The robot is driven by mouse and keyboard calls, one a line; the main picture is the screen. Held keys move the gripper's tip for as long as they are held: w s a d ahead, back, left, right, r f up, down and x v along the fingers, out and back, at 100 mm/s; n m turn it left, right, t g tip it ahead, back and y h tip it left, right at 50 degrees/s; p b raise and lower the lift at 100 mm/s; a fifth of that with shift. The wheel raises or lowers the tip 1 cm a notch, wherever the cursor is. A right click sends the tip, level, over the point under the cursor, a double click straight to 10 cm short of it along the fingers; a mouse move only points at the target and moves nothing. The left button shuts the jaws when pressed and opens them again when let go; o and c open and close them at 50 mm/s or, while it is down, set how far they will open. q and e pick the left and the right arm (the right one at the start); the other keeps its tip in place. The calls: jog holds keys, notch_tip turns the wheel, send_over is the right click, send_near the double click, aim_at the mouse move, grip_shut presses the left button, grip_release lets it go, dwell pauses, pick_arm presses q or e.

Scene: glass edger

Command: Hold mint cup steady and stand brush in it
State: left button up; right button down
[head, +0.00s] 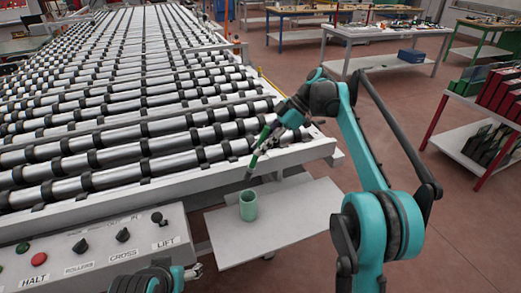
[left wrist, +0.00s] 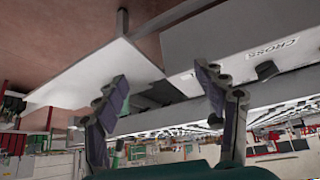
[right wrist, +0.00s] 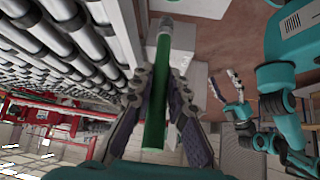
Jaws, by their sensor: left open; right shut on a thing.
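The mint cup (head: 248,206) stands upright on a pale shelf (head: 290,222), its mouth facing up. My right gripper (head: 277,133) is shut on the green brush (head: 262,142), above and behind the cup. The brush slants down, its lower end close above the cup's rim and apart from it as far as I can tell. In the right wrist view the long green handle (right wrist: 156,105) lies between the fingers. My left gripper (head: 193,271) is low in the head view, left of and nearer than the cup. In the left wrist view its fingers (left wrist: 166,95) are spread and empty.
The roller conveyor (head: 120,100) fills the left, its frame edge just behind the shelf. A control panel (head: 95,250) with knobs and a red button sits left of the shelf. The shelf right of the cup is bare. Worktables and a red rack (head: 490,120) stand farther off.

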aim_at(254, 208)
pick_arm(q)
jog(key=w+d+f+n+g+y, duration=0.1)
jog(key=w+d+n+y, duration=0.1)
jog(key=w+d, duration=0.35)
jog(key=w+d+f+n+g+y, duration=0.1)
jog(key=w+d+f+n+y, duration=0.15)
jog(key=w, duration=0.65)
jog(key=w+d+f+n+y, duration=0.1)
jog(key=d, duration=0.2)
jog(key=w+d+f+n+t+y, duration=0.1)
jog(key=w+d+f, duration=0.1)
jog(key=d, duration=0.1)
jog(key=w+d+f+n+y, duration=0.1)
jog(key=d, duration=0.3)
jog(key=shift+w+f, duration=0.25)
jog(key=shift+w, duration=0.15)
jog(key=w+d+t, duration=0.1)
jog(key=d+t+y, duration=0.1)
jog(key=w+d+t, duration=0.1)
jog(key=d, duration=0.1)
jog(key=shift+w+n+t+y, duration=0.25)
jog(key=shift+w+t+y, duration=0.05)
jog(key=shift+t+y, duration=0.1)
jog(key=shift+w+d+r+t, duration=0.1)
jog(key=shift+w+d+t, duration=0.2)
jog(key=shift+d+t, duration=0.15)
jog(key=x, duration=1.1)
jog(key=shift+w+a, duration=0.3)
jog(key=shift+w, duration=0.05)
jog(key=c, duration=1.4)
